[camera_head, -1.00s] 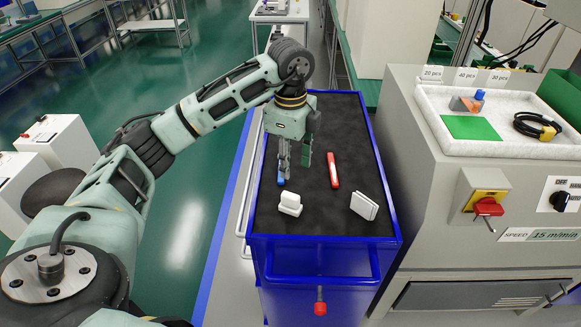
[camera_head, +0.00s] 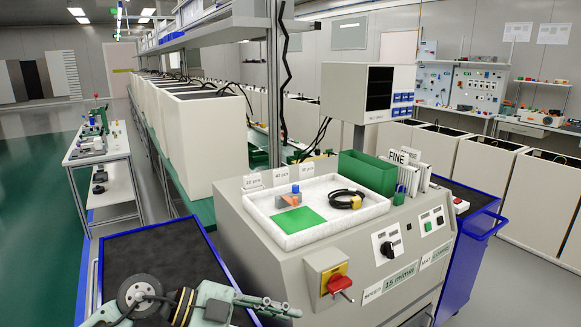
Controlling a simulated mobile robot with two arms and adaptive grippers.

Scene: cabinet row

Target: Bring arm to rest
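My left gripper (camera_head: 280,307) is at the bottom of the view, left of centre, with its fingers pointing right. It shows in front of the blue-edged cart (camera_head: 112,234) and the grey machine's front. Its fingers are seen nearly side-on, so I cannot tell whether they are open or shut. No object shows in it. The rest of my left arm is mostly cut off below the picture. My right gripper is not in view.
The grey machine (camera_head: 253,258) with a red-and-yellow switch (camera_head: 330,279) stands close by. On it are a white tray (camera_head: 283,242) and a green bin (camera_head: 367,172). Another blue cart (camera_head: 463,262) stands at right. Open floor (camera_head: 32,220) lies at left.

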